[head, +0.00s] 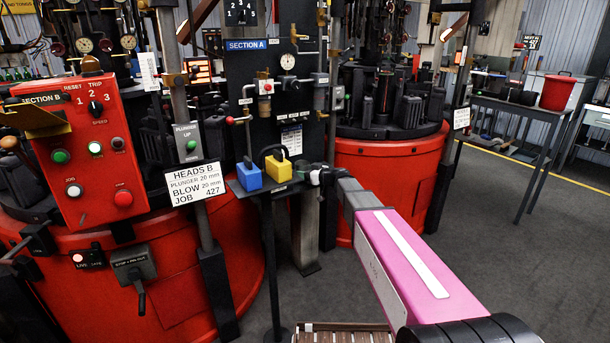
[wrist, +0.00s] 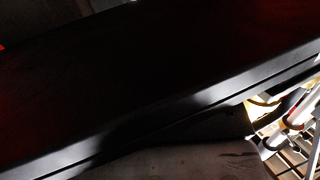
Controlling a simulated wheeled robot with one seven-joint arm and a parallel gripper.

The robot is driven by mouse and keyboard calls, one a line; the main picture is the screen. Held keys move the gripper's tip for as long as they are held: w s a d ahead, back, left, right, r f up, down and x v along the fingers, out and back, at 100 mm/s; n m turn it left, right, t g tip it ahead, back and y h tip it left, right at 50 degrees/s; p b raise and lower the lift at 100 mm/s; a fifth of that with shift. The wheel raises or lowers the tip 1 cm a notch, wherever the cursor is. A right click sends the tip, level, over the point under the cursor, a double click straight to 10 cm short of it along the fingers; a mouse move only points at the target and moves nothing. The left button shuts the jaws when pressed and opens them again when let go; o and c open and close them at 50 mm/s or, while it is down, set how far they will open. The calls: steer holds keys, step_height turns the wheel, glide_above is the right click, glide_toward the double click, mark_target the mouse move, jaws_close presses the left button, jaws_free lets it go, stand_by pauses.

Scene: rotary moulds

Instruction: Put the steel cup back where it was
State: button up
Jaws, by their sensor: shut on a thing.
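My gripper (head: 312,174) is at the far end of my pink arm in the head view, small and partly hidden by my own wrist. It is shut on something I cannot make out. It is close to the right side of a yellow block with a dark loop (head: 278,169); I cannot tell whether they touch. I cannot pick out the steel cup in either view. The wrist view is mostly filled by a dark surface with a lit edge, too dark to identify.
A blue block (head: 249,178) sits left of the yellow one on a small post-mounted stand. Red machine bases (head: 385,165) stand behind and left, with a red control panel (head: 75,150). A red bucket (head: 558,93) is on a grey table. Floor at right is clear.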

steer(key=shift+f, duration=0.15)
steer(key=o, duration=1)
